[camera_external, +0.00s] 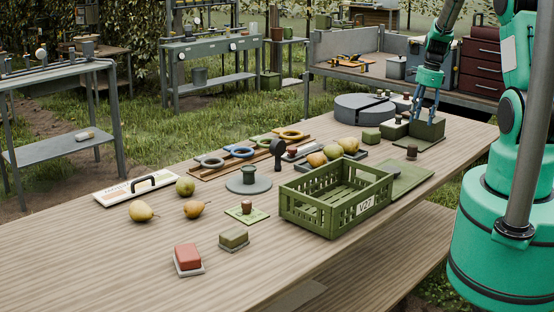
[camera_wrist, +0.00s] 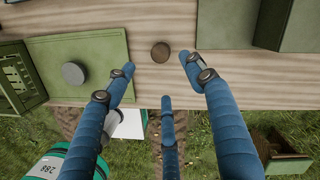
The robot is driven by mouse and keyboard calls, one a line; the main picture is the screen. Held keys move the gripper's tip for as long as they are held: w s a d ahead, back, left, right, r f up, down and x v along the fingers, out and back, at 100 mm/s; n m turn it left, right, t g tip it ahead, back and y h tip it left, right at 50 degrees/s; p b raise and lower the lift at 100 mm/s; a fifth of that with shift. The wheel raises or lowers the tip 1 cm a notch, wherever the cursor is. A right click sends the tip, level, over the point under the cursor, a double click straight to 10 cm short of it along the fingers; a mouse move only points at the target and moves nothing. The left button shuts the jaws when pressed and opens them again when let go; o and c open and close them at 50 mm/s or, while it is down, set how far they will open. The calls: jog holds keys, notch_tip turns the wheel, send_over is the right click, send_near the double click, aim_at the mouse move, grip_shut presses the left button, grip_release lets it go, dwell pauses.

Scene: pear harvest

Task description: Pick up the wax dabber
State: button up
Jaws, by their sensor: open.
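A small dark stub with a round brown top, which looks like the wax dabber (camera_external: 412,152), stands upright on the wooden table beside a green board. Its round brown top also shows in the wrist view (camera_wrist: 161,52), just past the gap between my fingertips. My gripper (camera_external: 424,114) has blue fingers pointing down at the far right end of the table. In the wrist view my gripper (camera_wrist: 158,70) is open, with nothing between its fingers. The fingers appear above and apart from the stub. Other small stubs are in view, so the identity is not certain.
A green crate (camera_external: 336,221) stands before the green board (camera_external: 408,181); a grey disc (camera_wrist: 74,73) lies on that board. Green boxes (camera_external: 430,129) stand close to the stub. Pears (camera_external: 186,187) and tools lie farther left. Bare table lies around the stub.

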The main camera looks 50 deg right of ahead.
aim_at(413, 147)
jog(key=f, duration=0.5)
jog(key=w+f+b, duration=0.1)
jog(key=f, duration=0.2)
jog(key=shift+a, duration=0.4)
jog(key=shift+f, duration=0.1)
jog(key=shift+w+a+f+b, duration=0.1)
jog(key=shift+f+b, duration=0.15)
jog(key=shift+f, duration=1)
jog(key=shift+w+a+f+b, duration=0.1)
jog(key=shift+f+b, duration=0.15)
jog(key=shift+f, duration=0.95)
jog(key=c, duration=1.2)
